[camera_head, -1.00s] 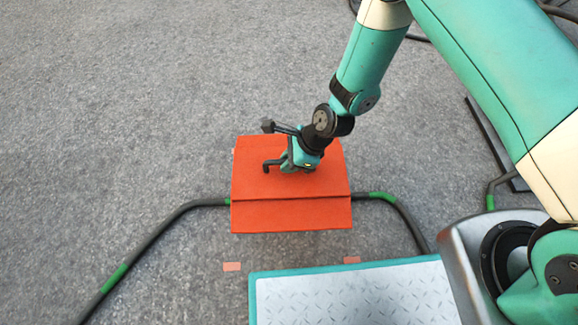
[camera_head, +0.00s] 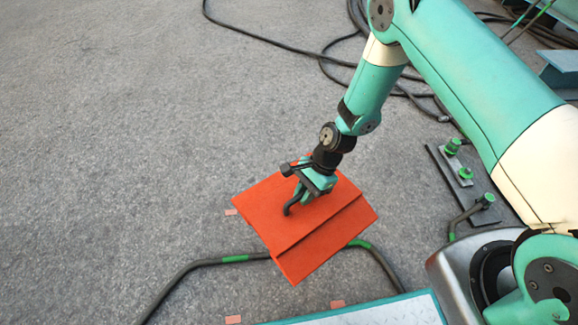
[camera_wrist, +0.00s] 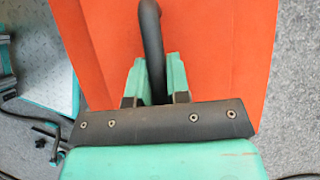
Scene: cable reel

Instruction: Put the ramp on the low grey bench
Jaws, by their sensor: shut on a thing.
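The ramp (camera_head: 292,218) is an orange-red plate with a crease across it and a dark bent handle. In the head view it hangs turned at an angle in front of the cable and appears to be off the floor. My gripper (camera_head: 301,196) is shut on the handle near the plate's middle. In the wrist view the dark handle (camera_wrist: 151,35) rises between my gripper's green fingers (camera_wrist: 157,80), with the ramp (camera_wrist: 215,60) behind. A blue-grey step-like piece (camera_head: 562,62) is cut off at the upper right edge; I cannot tell whether it is the low grey bench.
A black cable with green bands (camera_head: 192,265) lies on the floor below the ramp. Pink marks (camera_head: 338,304) lie near it. A dark bar with green knobs (camera_head: 465,180) lies at right. Loose black cable (camera_head: 300,50) runs behind my arm. The floor at left is clear.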

